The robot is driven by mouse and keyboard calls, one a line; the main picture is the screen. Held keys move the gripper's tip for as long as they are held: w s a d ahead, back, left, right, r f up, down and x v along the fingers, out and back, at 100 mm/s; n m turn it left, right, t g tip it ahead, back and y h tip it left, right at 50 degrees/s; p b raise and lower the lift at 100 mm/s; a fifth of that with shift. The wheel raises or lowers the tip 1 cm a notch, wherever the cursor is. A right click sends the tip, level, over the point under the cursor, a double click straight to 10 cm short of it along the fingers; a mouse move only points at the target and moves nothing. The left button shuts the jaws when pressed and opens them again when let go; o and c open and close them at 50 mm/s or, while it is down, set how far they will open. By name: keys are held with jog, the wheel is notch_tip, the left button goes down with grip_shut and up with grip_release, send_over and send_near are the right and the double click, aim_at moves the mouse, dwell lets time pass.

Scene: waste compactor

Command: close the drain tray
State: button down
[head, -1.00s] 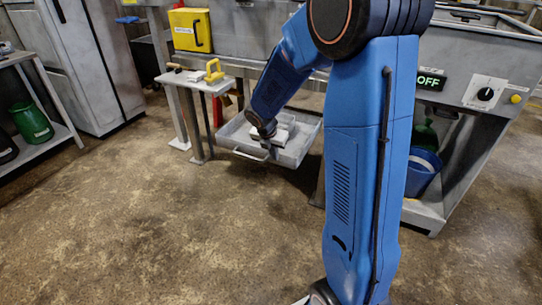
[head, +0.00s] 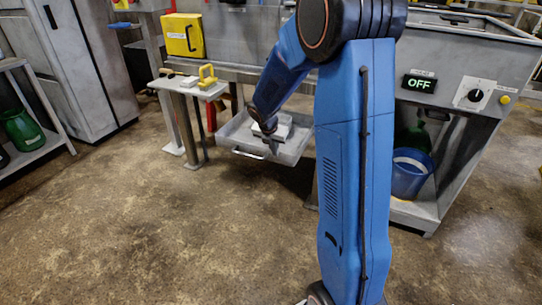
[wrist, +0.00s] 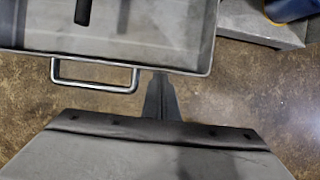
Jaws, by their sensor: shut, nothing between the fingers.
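The drain tray (head: 238,137) is a grey metal tray that sticks out from under the machine, pulled open. Its bar handle (head: 247,154) is on the front wall. In the wrist view the tray (wrist: 180,45) fills the upper left, with the handle (wrist: 95,88) below its front edge. My gripper (head: 272,146) is at the tray's front; in the wrist view its closed fingers (wrist: 161,80) point at the front wall, just right of the handle. They are empty. I cannot tell whether the fingertips touch the wall. My arm hides part of the tray in the head view.
A small table (head: 190,88) with a yellow-handled item (head: 207,76) stands left of the tray. A blue bucket (head: 411,172) sits on a low shelf at right. The panel display (head: 420,84) reads OFF. The floor (head: 150,220) in front is clear.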

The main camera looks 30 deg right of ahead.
jog(key=w+d, duration=0.4)
jog(key=d, duration=0.2)
jog(key=w+d, duration=0.9)
jog(key=d, duration=0.2)
jog(key=shift+w+d, duration=0.3)
jog(key=shift+w, duration=0.1)
jog(key=shift+a, duration=0.15)
